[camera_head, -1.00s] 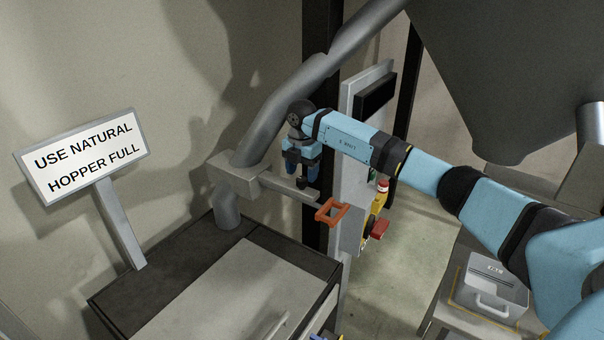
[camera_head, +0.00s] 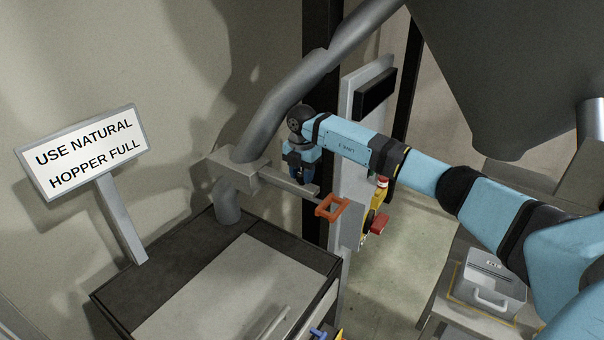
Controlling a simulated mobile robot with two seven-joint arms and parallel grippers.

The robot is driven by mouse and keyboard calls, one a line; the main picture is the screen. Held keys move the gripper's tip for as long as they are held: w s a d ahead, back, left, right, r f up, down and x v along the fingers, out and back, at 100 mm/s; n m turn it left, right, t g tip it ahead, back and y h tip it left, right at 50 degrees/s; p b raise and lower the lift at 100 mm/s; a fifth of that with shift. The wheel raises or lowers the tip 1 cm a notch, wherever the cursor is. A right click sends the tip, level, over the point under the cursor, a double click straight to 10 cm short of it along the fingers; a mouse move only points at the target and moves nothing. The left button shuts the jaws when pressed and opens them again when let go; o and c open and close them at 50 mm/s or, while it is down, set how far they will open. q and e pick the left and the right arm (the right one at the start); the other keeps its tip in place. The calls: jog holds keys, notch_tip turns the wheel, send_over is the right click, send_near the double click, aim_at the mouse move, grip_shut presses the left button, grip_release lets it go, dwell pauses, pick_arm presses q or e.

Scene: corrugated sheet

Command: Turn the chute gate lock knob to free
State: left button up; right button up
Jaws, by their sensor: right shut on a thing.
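The chute gate is a grey block (camera_head: 232,168) with a flat bar (camera_head: 276,183) at the foot of the sloping grey pipe (camera_head: 290,95). An orange square handle (camera_head: 331,208) is at the bar's right end. My right gripper (camera_head: 303,178) points down onto the bar, left of the orange handle. It is shut on the small dark lock knob there, which its fingers hide. The knob's angle cannot be seen. My left gripper is not in view.
A sign (camera_head: 84,152) reading "USE NATURAL HOPPER FULL" stands at left. A dark-edged cabinet (camera_head: 160,240) lies below the gate. A post with a red knob (camera_head: 379,223) is right of the handle. A grey box (camera_head: 492,284) sits at lower right.

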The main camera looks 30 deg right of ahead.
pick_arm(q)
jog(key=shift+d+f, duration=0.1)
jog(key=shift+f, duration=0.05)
pick_arm(e)
jog(key=shift+n, duration=0.3)
jog(key=shift+f+n+b, duration=0.1)
jog(key=shift+n+b, duration=0.55)
jog(key=shift+n, duration=0.35)
jog(key=shift+n+b, duration=0.75)
jog(key=shift+n, duration=0.15)
jog(key=shift+n+b, duration=0.5)
jog(key=shift+n, duration=0.5)
jog(key=n+b, duration=0.1)
jog(key=n, duration=0.1)
jog(key=shift+n, duration=0.3)
jog(key=n+b, duration=0.2)
jog(key=n, duration=0.2)
jog(key=shift+n, duration=0.3)
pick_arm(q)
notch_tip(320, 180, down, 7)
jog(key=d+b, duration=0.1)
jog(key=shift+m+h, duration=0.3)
pick_arm(e)
jog(key=n, duration=0.4)
jog(key=shift+r, duration=0.2)
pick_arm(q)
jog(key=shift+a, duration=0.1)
